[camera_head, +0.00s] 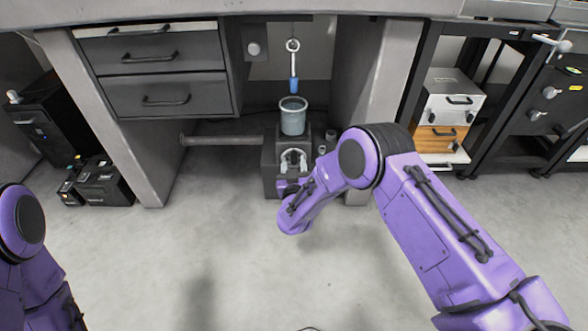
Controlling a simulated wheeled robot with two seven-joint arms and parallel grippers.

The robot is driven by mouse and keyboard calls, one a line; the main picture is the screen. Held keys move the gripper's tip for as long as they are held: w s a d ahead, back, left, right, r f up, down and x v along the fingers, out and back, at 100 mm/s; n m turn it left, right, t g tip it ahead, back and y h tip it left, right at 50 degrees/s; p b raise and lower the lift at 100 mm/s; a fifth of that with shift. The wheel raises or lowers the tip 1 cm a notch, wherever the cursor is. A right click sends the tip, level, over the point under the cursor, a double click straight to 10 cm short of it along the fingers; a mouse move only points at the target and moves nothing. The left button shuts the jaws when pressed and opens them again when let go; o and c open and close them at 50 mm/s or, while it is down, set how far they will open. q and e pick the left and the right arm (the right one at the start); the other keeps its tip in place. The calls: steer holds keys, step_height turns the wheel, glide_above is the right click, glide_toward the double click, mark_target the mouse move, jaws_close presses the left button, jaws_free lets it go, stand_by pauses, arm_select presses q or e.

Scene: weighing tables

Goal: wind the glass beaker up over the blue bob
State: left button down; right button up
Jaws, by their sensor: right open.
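The glass beaker (293,120) stands upright on top of a dark stand (270,168) in the knee space under the bench. The blue bob (294,86) hangs from a pale rod with a ring at its top, straight above the beaker's mouth. The bob's lower end is close to the beaker's rim in this view; I cannot tell the exact gap. My right gripper (292,173) is open at the front of the stand, by a pale curved part. My wrist partly hides it, and I cannot tell whether it touches. My left gripper is out of view.
Grey drawers (165,95) are left of the knee space. A horizontal bar (225,139) runs left from the stand. Small jars (331,136) stand right of it. Black cases (100,184) are on the floor at left. A shelf holds boxes (449,100) at right. The floor in front is clear.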

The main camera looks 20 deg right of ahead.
steer(key=shift+w, duration=0.15)
steer(key=shift+r, duration=0.1)
jaws_close()
